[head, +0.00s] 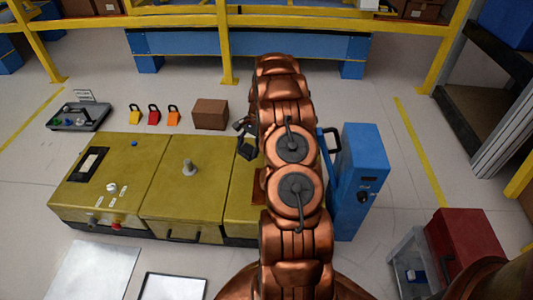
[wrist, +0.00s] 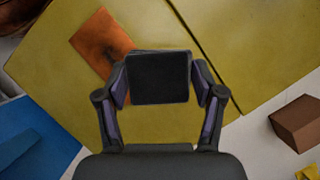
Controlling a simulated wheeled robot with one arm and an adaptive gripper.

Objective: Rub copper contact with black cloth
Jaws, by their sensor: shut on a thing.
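My gripper (wrist: 160,85) is shut on a black cloth (wrist: 157,72), a dark square held between the two fingers in the wrist view. The copper contact (wrist: 100,42) is an orange-brown plate with a darkened patch on the yellow surface, up and left of the cloth. The cloth hides its lower right part; I cannot tell whether they touch. In the head view my gripper (head: 246,140) is over the right end of the yellow module (head: 155,205). A piece of the copper contact (head: 258,187) shows beside my arm, which hides the rest.
A blue box unit (head: 362,165) stands right of the module. A red box (head: 465,240) stands at lower right.

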